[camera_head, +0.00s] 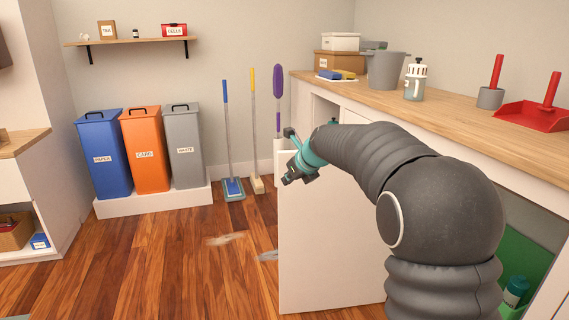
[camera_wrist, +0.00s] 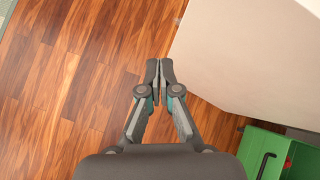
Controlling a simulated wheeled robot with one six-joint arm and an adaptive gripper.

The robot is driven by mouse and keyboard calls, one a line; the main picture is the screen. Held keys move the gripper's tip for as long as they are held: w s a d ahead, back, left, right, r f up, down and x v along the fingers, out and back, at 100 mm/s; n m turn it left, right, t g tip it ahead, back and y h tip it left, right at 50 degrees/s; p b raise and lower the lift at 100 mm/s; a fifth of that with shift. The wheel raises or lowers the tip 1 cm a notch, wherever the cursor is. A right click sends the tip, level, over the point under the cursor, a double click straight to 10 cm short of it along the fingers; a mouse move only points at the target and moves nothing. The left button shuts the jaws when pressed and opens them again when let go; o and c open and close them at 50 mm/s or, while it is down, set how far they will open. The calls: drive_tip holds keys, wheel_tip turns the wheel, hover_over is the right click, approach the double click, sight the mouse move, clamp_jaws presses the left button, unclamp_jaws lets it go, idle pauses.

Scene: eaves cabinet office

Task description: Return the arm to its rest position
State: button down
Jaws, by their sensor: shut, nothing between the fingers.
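My gripper (camera_head: 289,180) is at the end of my dark grey arm, which reaches from the lower right toward the middle of the head view. It is near the top edge of an open white cabinet door (camera_head: 325,235); I cannot tell whether they touch. In the wrist view my gripper (camera_wrist: 160,64) has its two fingertips together with nothing between them. The wooden floor lies behind the fingertips, and a white panel (camera_wrist: 255,60) fills the upper right of that view.
A wooden counter (camera_head: 450,97) runs along the right, with a grey bucket (camera_head: 386,72), a bottle (camera_head: 414,82) and a red dustpan (camera_head: 535,115). A green crate (camera_wrist: 268,150) sits low in the wrist view. Blue, orange and grey bins (camera_head: 147,150) stand at left. The floor (camera_head: 180,260) before them is mostly clear.

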drive_tip(key=s+d+f+n+g+h, duration=0.25)
drive_tip(key=s+f+n, duration=0.55)
drive_tip(key=s+n, duration=0.55)
drive_tip(key=s+d+r+n, duration=0.1)
drive_tip(key=s+d+n, duration=0.2)
drive_tip(key=s, duration=0.7)
drive_tip(key=s+d+r+n+h, duration=0.1)
drive_tip(key=s+d+n, duration=0.3)
drive_tip(key=s, duration=0.7)
drive_tip(key=s+d+r+n+h, duration=0.1)
drive_tip(key=s+d+n, duration=0.3)
drive_tip(key=s+n, duration=0.3)
drive_tip(key=s, duration=0.3)
drive_tip(key=shift+s+d+r+n, duration=0.15)
drive_tip(key=shift+s+d+n, duration=0.1)
drive_tip(key=shift+n, duration=0.1)
drive_tip(key=shift+t, duration=0.25)
